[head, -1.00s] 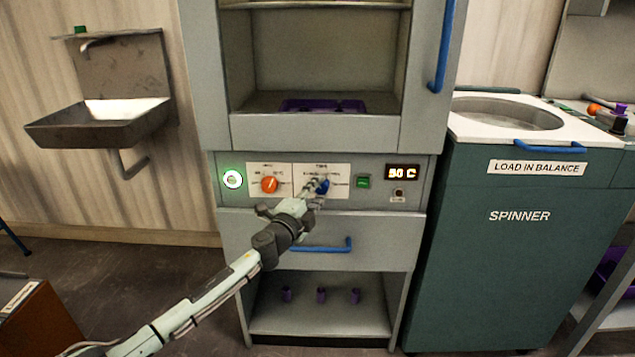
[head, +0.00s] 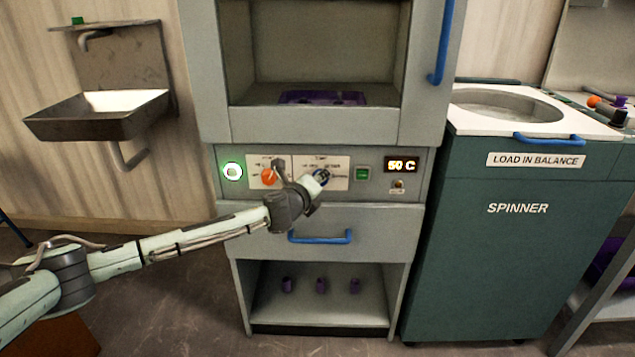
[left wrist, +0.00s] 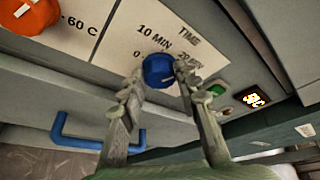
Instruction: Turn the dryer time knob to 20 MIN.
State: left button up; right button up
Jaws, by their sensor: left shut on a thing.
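The blue dryer time knob (left wrist: 158,69) sits on a white label plate marked TIME, 10 MIN and 20 MIN in the left wrist view. My left gripper (left wrist: 156,80) has its two fingers on either side of the knob, shut on it. A pale line shows near the knob's lower edge, but I cannot tell exactly which mark it points to. In the head view the gripper (head: 318,181) mostly covers the knob (head: 322,174) on the dryer's grey control panel. My right gripper is not in view.
An orange knob (head: 269,177) is left of the time knob. A green button (head: 362,173) and lit display (head: 401,165) are to its right. A blue drawer handle (head: 320,238) lies below. The spinner (head: 515,230) stands right and a sink (head: 98,118) left.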

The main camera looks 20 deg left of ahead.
pick_arm(q)
jog(key=shift+m, duration=0.3)
dwell(0.4)
jog(key=o, duration=1.2)
jog(key=shift+c, duration=0.2)
jog(key=v, duration=1.2)
jog(key=shift+d+r, duration=0.1)
jog(key=shift+d, duration=0.05)
